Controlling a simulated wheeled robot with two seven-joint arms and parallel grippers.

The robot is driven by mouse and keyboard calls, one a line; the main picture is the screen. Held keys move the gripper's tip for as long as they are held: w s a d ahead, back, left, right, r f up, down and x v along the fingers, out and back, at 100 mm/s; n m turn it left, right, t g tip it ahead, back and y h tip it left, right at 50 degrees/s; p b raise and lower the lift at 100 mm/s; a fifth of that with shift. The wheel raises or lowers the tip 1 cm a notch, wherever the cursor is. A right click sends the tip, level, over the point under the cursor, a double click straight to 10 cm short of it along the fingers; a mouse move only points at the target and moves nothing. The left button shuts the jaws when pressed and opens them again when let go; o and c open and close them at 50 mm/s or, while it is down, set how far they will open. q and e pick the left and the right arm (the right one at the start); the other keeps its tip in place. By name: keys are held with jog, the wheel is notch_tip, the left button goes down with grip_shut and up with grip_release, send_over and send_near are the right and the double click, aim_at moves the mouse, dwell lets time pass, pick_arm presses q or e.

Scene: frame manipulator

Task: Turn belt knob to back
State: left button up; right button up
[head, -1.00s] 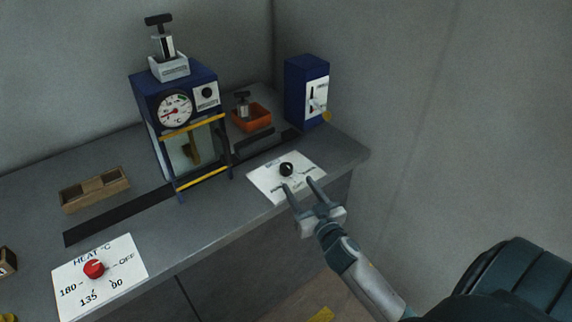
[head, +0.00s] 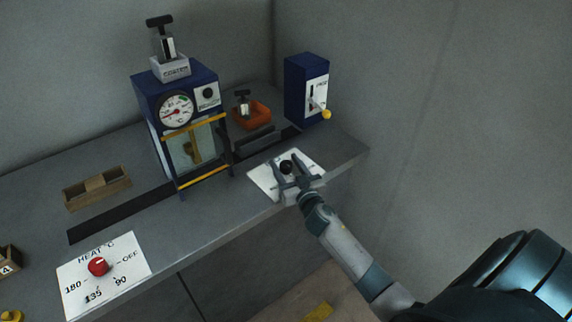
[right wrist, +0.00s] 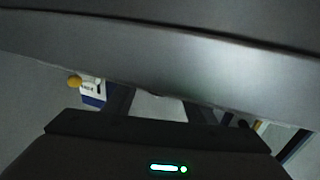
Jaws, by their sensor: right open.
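The black belt knob (head: 286,167) stands on a white label plate (head: 262,179) on the right part of the bench. My right gripper (head: 289,170) is open, with its two fingers over the plate on either side of the knob. I cannot tell whether the fingers touch it. The gripper covers most of the plate's printing, so the knob's setting cannot be read. In the right wrist view part of a white plate (right wrist: 158,106) shows past the gripper body, and the knob is not clear. My left gripper is not in view.
A blue machine (head: 178,95) with a gauge and yellow-edged window stands behind left. A blue lever box (head: 303,90) stands at the back right, near an orange tray (head: 250,116). A red heat knob (head: 98,267) is front left, and a wooden tray (head: 97,188) lies behind it.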

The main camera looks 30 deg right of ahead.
jog(key=c, duration=1)
jog(key=shift+c, duration=0.2)
